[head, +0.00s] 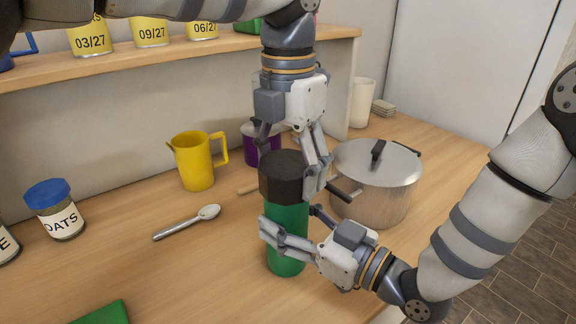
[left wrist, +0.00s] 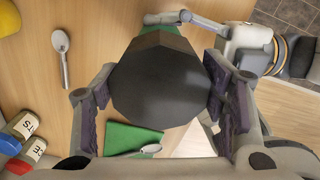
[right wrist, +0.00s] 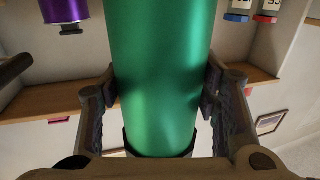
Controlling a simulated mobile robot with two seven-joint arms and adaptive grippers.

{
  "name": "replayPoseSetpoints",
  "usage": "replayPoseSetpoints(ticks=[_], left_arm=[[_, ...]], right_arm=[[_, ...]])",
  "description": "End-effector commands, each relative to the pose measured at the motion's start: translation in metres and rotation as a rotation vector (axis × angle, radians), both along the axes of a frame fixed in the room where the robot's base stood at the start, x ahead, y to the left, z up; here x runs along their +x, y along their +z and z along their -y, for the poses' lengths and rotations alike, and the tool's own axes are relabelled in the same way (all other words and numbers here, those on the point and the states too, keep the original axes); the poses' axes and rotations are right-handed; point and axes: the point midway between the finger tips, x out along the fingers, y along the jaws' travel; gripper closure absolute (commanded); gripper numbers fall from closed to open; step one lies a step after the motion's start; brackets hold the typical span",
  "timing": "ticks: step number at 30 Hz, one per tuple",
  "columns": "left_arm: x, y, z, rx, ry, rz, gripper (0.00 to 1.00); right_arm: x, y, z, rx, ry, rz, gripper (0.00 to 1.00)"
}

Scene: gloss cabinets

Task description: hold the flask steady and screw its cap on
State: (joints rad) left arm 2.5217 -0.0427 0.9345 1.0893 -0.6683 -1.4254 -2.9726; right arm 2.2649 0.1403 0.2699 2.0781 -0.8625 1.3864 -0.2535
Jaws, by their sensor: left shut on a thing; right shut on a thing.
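The green flask (head: 286,255) stands upright on the wooden counter. Its black cap (head: 283,175) sits on top of it, in line with the body as far as I can see. My left gripper (head: 290,172) comes down from above and is shut on the cap; the left wrist view shows the dark cap (left wrist: 160,85) between both finger pads. My right gripper (head: 288,228) reaches in from the right and is shut on the flask body, which fills the middle of the right wrist view (right wrist: 165,70). The joint between cap and flask shows no clear gap; the threads are hidden.
A steel pot (head: 372,195) with a lid stands close on the right, its handle near the grippers. A yellow mug (head: 195,165), a spoon (head: 187,222), a purple pot (head: 265,150) and an oats jar (head: 58,218) stand around.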

Motion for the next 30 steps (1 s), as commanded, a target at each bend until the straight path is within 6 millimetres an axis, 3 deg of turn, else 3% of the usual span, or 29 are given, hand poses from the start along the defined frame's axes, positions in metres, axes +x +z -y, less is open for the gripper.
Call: replayPoseSetpoints(ticks=[1,2,4,14,22,30], left_arm=[[0.000,0.001,0.000,-0.002,0.001,0.001,0.58],[0.000,0.002,0.000,-0.002,0.001,0.001,0.30],[0.000,0.001,0.000,-0.001,0.002,0.002,0.14],[0.000,0.002,0.000,-0.001,0.003,0.002,0.14],[0.001,0.038,0.000,-0.002,0.005,0.002,0.14],[0.000,0.046,0.000,0.000,0.003,0.000,0.14]], right_arm=[[0.000,0.000,0.000,-0.002,-0.001,-0.001,1.00],[0.000,0.000,0.000,-0.002,-0.001,-0.001,1.00],[0.000,0.000,0.000,-0.002,-0.001,-0.001,1.00],[0.000,0.000,0.000,-0.001,-0.001,-0.001,1.00],[0.000,0.000,0.000,-0.001,-0.001,0.000,1.00],[0.000,0.000,0.000,-0.001,-0.001,-0.001,1.00]])
